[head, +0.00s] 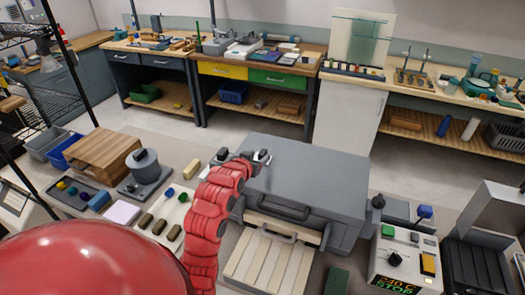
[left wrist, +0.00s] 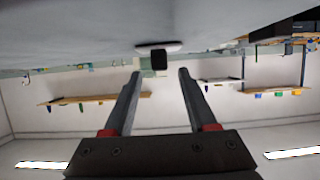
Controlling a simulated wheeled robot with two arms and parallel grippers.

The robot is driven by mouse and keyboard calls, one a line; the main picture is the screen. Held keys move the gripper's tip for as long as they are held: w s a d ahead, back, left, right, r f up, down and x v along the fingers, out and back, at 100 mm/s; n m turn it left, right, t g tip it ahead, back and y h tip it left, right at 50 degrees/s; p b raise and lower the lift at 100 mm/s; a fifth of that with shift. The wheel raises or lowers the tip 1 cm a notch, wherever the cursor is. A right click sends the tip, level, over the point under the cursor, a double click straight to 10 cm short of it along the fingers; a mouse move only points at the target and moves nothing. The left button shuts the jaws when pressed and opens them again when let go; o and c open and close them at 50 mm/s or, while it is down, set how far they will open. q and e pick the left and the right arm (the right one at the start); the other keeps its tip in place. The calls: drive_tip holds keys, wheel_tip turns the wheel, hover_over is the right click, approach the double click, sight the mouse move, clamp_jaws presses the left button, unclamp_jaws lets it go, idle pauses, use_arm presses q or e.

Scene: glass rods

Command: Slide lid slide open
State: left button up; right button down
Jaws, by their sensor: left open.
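A large grey box with a flat grey lid (head: 310,180) stands at the centre of the near worktop in the head view. A dark bar handle (head: 277,208) is on its front, and a pale slatted tray (head: 268,258) sits before it. My left gripper (head: 258,157) is at the box's back left corner, its red arm covering the left side. In the left wrist view the gripper (left wrist: 160,74) is open, with nothing between its fingers. A black knob (left wrist: 159,60) on a pale base lies just past the fingertips, below a broad grey surface. My right gripper is out of view.
A control unit (head: 405,258) with a lit display stands right of the box. A wooden block (head: 103,155), a grey pot (head: 145,165) and small coloured pieces lie to the left. Workbenches (head: 262,75) line the back wall, with open floor before them.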

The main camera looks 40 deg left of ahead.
sight(262, 153)
use_arm(q)
drive_tip(key=shift+p+x, duration=0.7)
drive_tip(key=shift+x, duration=1.75)
clamp_jaws()
